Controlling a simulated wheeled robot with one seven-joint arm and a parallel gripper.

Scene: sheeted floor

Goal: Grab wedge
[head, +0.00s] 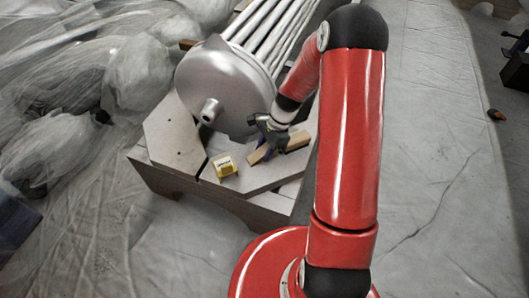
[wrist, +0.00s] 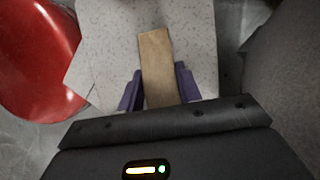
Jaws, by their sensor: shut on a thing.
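The wedge is a light wooden piece (head: 297,141) on the speckled top of a low stand, to the right of a yellow box. In the wrist view the wedge (wrist: 157,62) points away from my gripper, with its near end between the two purple fingers. My gripper (head: 267,147) is shut on the wedge; it also shows in the wrist view (wrist: 160,90). The fingers hide part of the wedge in the head view. I cannot tell whether the wedge touches the top.
A small yellow box (head: 224,166) sits on the stand (head: 172,134) left of my gripper. Plastic-wrapped objects (head: 137,72) lie at the left. The sheeted floor (head: 430,190) at the right is mostly clear.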

